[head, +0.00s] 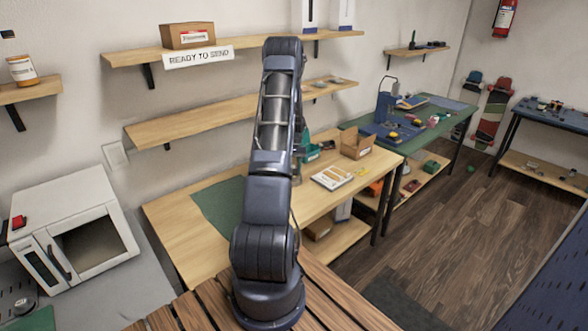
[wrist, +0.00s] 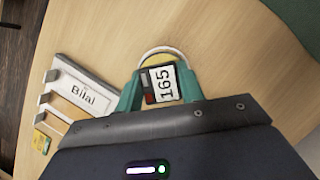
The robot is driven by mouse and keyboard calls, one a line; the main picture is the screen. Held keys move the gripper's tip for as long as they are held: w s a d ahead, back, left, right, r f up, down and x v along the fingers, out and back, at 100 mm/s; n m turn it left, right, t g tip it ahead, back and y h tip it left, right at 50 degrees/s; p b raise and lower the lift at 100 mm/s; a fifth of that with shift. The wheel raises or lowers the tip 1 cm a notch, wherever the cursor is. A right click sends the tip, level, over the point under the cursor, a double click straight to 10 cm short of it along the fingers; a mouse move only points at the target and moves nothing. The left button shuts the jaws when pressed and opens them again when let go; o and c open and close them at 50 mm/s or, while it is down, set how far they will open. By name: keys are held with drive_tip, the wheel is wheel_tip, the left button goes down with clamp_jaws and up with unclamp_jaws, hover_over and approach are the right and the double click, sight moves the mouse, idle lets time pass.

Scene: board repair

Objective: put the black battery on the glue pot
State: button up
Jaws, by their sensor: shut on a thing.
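In the head view my arm hides most of the gripper, and the battery is not visible there. A white pot with an orange band (head: 22,70) stands on the left shelf.
A holder labelled "Bilal" (wrist: 85,85) lies left of my gripper, with a small yellow item (wrist: 41,141) beside it. The wooden workbench (head: 172,222) has a green mat (head: 219,204) and an open cardboard box (head: 357,143). A shelf (head: 190,124) runs above the bench.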

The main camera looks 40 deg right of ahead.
drive_tip(key=o, duration=1)
drive_tip(key=shift+o, duration=0.2)
